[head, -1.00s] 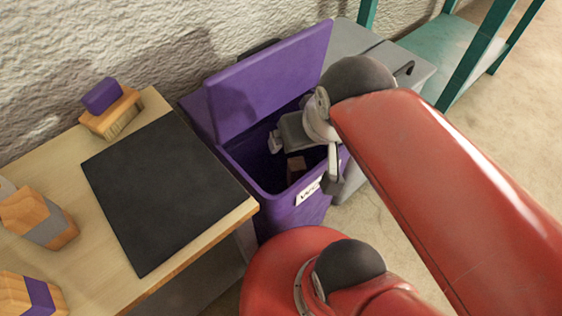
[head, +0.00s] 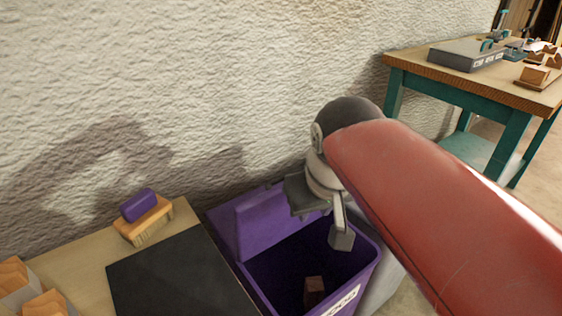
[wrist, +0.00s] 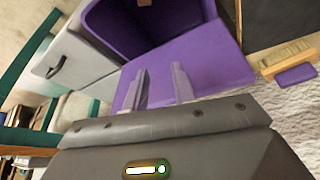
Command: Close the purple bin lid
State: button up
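The purple bin (head: 372,262) stands open beside the wooden bench, with a pale label on its front and a brown block (head: 314,289) inside. Its purple lid (head: 262,222) stands raised at the back, near the wall; my gripper hides its right part. My gripper (head: 322,216) is above the bin opening, in front of the lid, with its fingers apart and nothing between them. In the wrist view the two fingers (wrist: 160,72) show against the lid (wrist: 220,55); I cannot tell whether they touch it.
A dark mat (head: 175,280) and a brush with a purple block (head: 145,215) are on the wooden bench at left. A grey cabinet (wrist: 75,60) stands beside the bin. A green-legged workbench (head: 500,90) is at the back right. The textured wall is close behind the bin.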

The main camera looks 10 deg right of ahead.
jog(key=w+r, duration=0.2)
jog(key=w, duration=0.1)
jog(key=w+a+r+n+g, duration=0.1)
jog(key=w+r, duration=0.1)
jog(key=w, duration=0.2)
jog(key=w+a+r+n+g, duration=0.1)
jog(key=w+r, duration=0.2)
jog(key=shift+w+a, duration=0.2)
jog(key=shift+w, duration=0.1)
grip_shut()
jog(key=w+a+r+n+g, duration=0.1)
jog(key=w+r+n+g, duration=0.1)
jog(key=w, duration=0.7)
notch_tip(320, 180, down, 11)
jog(key=s+b, duration=0.2)
jog(key=b, duration=0.1)
jog(key=shift+s+d+y, duration=0.3)
jog(key=shift+s+d, duration=0.1)
jog(key=shift+b, duration=0.3)
